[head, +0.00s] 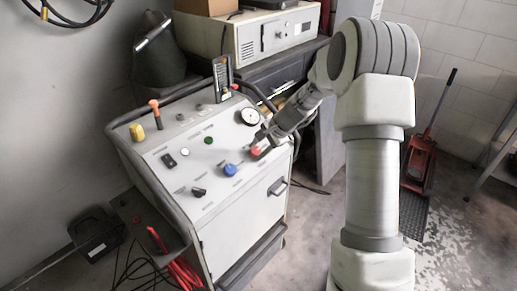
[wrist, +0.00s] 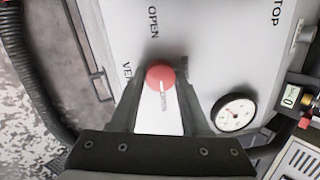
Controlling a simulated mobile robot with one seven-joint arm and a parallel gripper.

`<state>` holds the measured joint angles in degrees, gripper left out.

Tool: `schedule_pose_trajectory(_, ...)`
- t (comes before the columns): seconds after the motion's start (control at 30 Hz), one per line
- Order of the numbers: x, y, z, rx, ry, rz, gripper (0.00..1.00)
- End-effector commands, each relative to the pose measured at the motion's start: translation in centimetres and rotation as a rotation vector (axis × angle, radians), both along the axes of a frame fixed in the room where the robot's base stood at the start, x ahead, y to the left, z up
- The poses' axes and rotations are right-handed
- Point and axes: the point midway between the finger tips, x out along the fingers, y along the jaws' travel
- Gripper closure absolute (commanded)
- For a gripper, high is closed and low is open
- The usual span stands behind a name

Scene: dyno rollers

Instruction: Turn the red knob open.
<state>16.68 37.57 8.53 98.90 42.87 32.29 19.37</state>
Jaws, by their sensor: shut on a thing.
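The red knob (wrist: 160,75) sits on the light grey panel (wrist: 215,55), with a pale pointer line on its face. In the head view the knob (head: 256,151) is at the panel's right side, partly hidden by my gripper (head: 262,141). In the wrist view my gripper (wrist: 160,85) has one finger on each side of the knob and is shut on it. The word OPEN is printed on the panel beyond the knob, and part of another label shows to its left.
A round gauge (wrist: 233,113) is close to the right finger. A blue knob (head: 230,170), a black knob (head: 199,192) and a green button (head: 208,140) are on the same panel. An orange-topped lever (head: 154,108) rises at the left. A grey machine (head: 270,35) stands behind.

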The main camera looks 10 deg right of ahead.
Motion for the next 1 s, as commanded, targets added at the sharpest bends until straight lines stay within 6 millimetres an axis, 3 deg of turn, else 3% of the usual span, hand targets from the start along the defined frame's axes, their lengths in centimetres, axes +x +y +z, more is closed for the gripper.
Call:
schedule_pose_trajectory(0.03, 0.0, 0.0, 0.0, 0.001, 0.0, -0.002, 1.0)
schedule_pose_trajectory(0.07, 0.0, 0.0, 0.0, 0.001, 0.0, -0.002, 0.52)
schedule_pose_trajectory(0.23, 0.0, 0.0, 0.0, 0.0, 0.0, -0.001, 0.24)
schedule_pose_trajectory(0.63, -0.3, -0.3, 0.9, 0.0, -0.002, -0.001, 0.24)
schedule_pose_trajectory(0.77, -1.1, -1.2, 2.8, -0.001, -0.003, -0.003, 0.24)
schedule_pose_trajectory(1.0, -3.3, -3.5, 7.8, -0.001, -0.004, -0.003, 0.24)
